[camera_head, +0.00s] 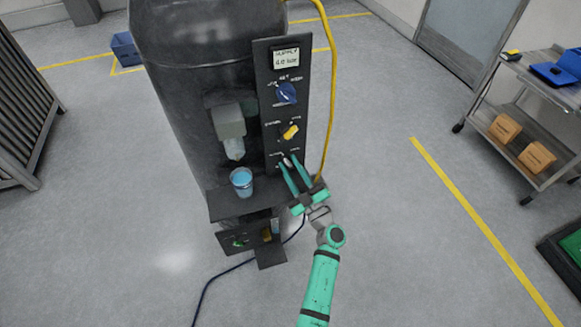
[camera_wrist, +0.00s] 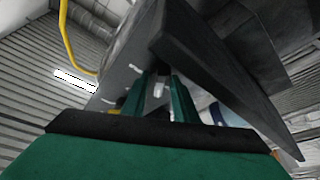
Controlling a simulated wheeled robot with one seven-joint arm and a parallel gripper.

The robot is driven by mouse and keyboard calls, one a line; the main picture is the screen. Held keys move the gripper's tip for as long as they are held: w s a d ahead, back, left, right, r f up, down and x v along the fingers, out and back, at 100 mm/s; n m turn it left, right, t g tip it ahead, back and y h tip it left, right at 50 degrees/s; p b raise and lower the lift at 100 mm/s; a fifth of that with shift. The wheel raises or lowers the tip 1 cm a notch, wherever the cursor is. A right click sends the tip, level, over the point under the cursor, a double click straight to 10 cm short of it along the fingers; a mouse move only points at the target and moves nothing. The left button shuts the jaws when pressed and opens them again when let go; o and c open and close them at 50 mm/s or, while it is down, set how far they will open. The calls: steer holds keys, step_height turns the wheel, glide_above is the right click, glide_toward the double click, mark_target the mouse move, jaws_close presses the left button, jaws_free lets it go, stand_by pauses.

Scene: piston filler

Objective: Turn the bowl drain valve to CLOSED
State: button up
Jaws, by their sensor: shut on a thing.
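A tall dark piston filler (camera_head: 190,90) stands in the head view, with a dark control panel (camera_head: 262,80) on its right side. The panel carries a blue knob (camera_head: 287,94), a yellow knob (camera_head: 291,132) and a small pale lever (camera_head: 287,162) at the bottom. My gripper (camera_head: 289,163) is at that lower lever, its green fingers shut on it. In the wrist view the pale lever (camera_wrist: 158,87) shows between the fingers. The fingers partly hide the lever, and its small label cannot be read, so I cannot tell its setting or whether it is the bowl drain valve.
A blue cup (camera_head: 242,182) stands on a dark shelf (camera_head: 225,208) under the nozzle (camera_head: 230,121). A lower box (camera_head: 252,238) has green and orange parts. A yellow hose (camera_head: 332,80) hangs just right of the panel. Floor to the right is clear up to a cart (camera_head: 513,148).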

steer(key=shift+n+g+y, duration=0.5)
steer(key=shift+n+g, duration=0.1)
steer(key=shift+n, duration=1.3)
steer(key=o, duration=1.1)
steer(key=shift+c, duration=0.2)
steer(key=v, duration=1.1)
steer(key=shift+r, duration=0.1)
